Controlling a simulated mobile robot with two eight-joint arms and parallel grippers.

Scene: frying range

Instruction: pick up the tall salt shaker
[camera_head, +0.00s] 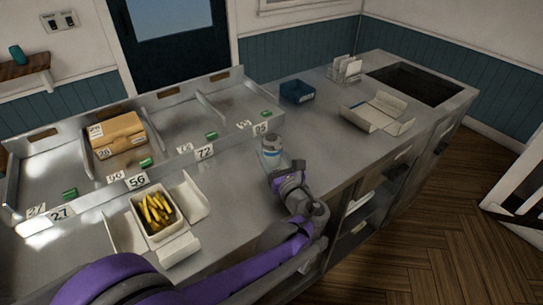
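A small upright cylinder with a grey top and a blue band, which looks like the tall salt shaker (271,146), stands on the steel counter (330,140) near its middle. My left gripper (272,163) is right at the near side of the shaker, at the end of the purple arm that comes in from the lower left. The fingers are small and overlap the shaker's lower part, so I cannot tell whether they touch it or are closed on it. My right gripper is not in view.
A carton of fries (155,215) stands open at the left front. A brown box (117,134) sits in the divided steel bay behind it. A blue tray (296,91), an open white carton (378,113) and a dark sink (415,84) lie to the right.

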